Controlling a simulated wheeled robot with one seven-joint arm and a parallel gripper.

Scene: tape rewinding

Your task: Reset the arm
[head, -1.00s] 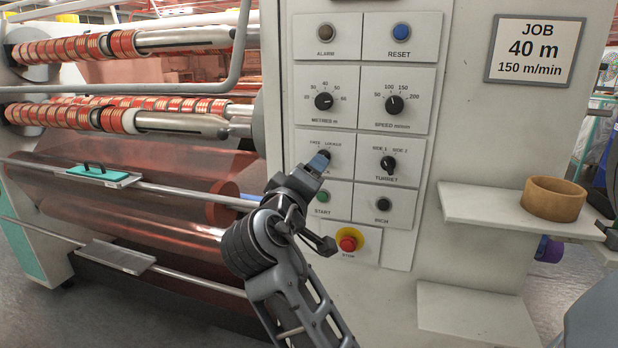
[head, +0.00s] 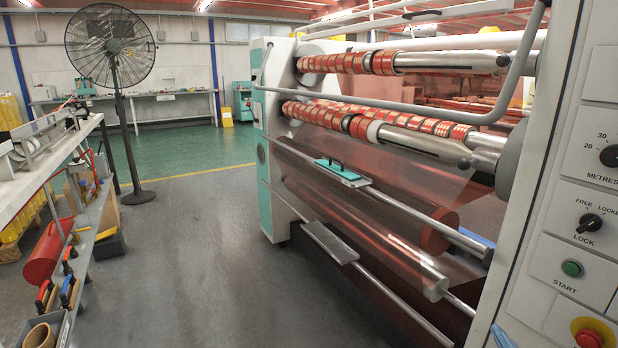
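Only a small blue tip (head: 503,338), which looks like the end of my gripper, shows at the bottom edge of the head view, in front of the machine's panel. The rest of my gripper and arm is outside the picture. Whether the fingers are open or shut does not show. The tip is below and left of the black lock knob (head: 590,223), apart from it. The green start button (head: 572,268) and the red stop button (head: 587,337) on its yellow ring are to the tip's right.
The winding machine carries red tape rolls (head: 348,123) on metal shafts. A teal-handled plate (head: 342,172) sits on a lower bar. At left stand a shelf bench (head: 45,165) with tools and a tall fan (head: 112,55). The grey floor (head: 190,270) between is clear.

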